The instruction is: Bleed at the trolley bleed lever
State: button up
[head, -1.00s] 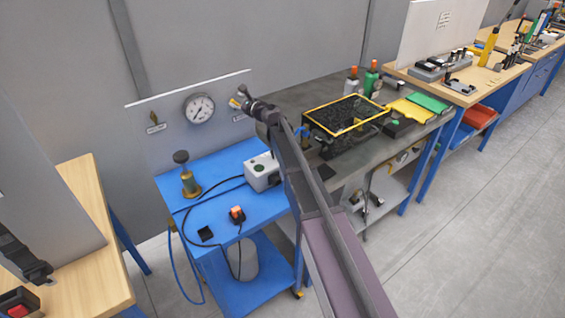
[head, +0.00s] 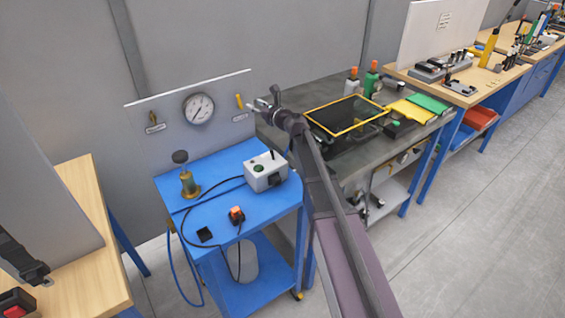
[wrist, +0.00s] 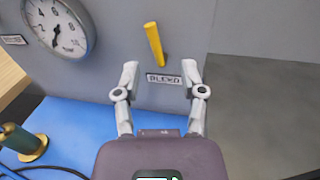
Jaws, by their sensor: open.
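The bleed lever is a yellow handle (wrist: 154,44) on the trolley's grey back panel, tilted slightly, its top leaning left in the wrist view. A small label reading BLEED (wrist: 164,79) sits just below it. The lever also shows in the head view (head: 239,101), near the panel's right end. My gripper (wrist: 162,76) is open and empty, its two fingers spread to either side of the label in the wrist view, with the lever above and between them. In the head view my gripper (head: 260,104) is just right of the lever, apparently apart from it.
A round pressure gauge (head: 199,108) is on the panel left of the lever. The blue trolley top (head: 215,210) carries a brass valve (head: 188,182), a grey control box (head: 265,171) and a cable. A dark workbench (head: 290,95) stands close on the right.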

jog(key=s+d+f+n+g+h+p, duration=0.1)
jog(key=s+d+f+n+g+p, duration=0.1)
jog(key=s+n, duration=0.4)
jog(key=s+d+f+n+g+h+p, duration=0.2)
jog(key=s+n, duration=0.4)
jog(key=s, duration=0.3)
jog(key=s+d+f+n+g+h+p, duration=0.2)
jog(key=s+d+n+g+p, duration=0.1)
jog(key=s+n+g, duration=0.2)
jog(key=shift+s+d+f+n, duration=0.2)
jog(key=shift+s+f+n, duration=0.15)
jog(key=shift+s+n, duration=1.15)
jog(key=shift+s+m, duration=0.35)
jog(key=shift+m, duration=0.05)
jog(key=s+d+f+n+g+h, duration=0.4)
jog(key=s+d+n+h, duration=0.3)
jog(key=s+d, duration=0.4)
jog(key=s+n, duration=0.1)
jog(key=s, duration=0.1)
jog(key=shift+s+f, duration=0.2)
jog(key=shift+s, duration=0.15)
